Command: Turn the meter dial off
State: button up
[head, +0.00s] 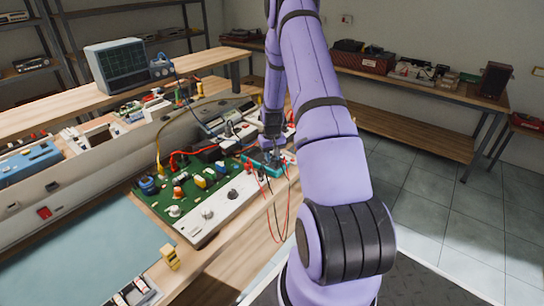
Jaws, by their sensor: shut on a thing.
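A teal meter (263,170) lies at the right end of the workbench, with red and black leads running from it and hanging over the bench edge. My gripper (271,146) points down over the meter at the end of my purple arm. It is shut on what appears to be the meter dial. The dial itself is hidden by the gripper, so I cannot tell its setting.
A green circuit board (165,195) with knobs and coloured parts sits left of the meter. Grey instruments (228,125) stand behind it. An oscilloscope (117,66) is on the raised shelf. Loose leads hang near the bench's front edge. The tiled floor (440,190) at right is clear.

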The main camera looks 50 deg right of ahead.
aim_at(272, 156)
dwell(0.3)
jog(key=o, duration=0.9)
jog(key=shift+o, duration=0.2)
notch_tip(272, 156, up, 11)
jog(key=shift+f, duration=0.1)
